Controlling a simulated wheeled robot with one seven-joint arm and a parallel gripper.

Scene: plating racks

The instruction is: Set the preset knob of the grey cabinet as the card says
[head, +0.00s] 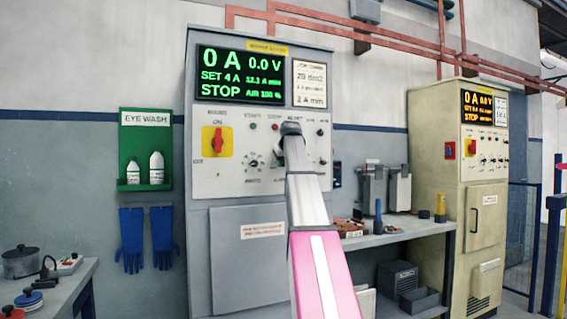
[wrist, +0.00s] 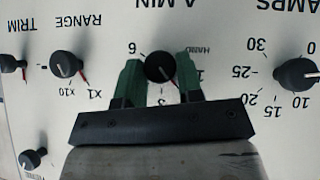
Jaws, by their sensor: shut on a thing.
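The grey cabinet (head: 200,130) stands in the middle of the head view. Its display (head: 240,76) shows 0 A, 0.0 V, SET 4 A and STOP. The white card (head: 310,84) beside the display ends in a line reading 2 A min; its upper lines are blurred. My gripper (head: 291,132) is at the panel and hides some controls. In the upside-down wrist view its green fingers (wrist: 159,77) are shut on the black knob (wrist: 159,66) under the A MIN label. The knob's red pointer slants to the lower right, and a finger hides part of the scale.
In the wrist view the RANGE knob (wrist: 66,64) is left of the fingers and the AMPS knob (wrist: 296,74) is to the right. The red main switch (head: 217,140) is left of my arm. A cream cabinet (head: 462,205) stands beyond a bench (head: 400,232).

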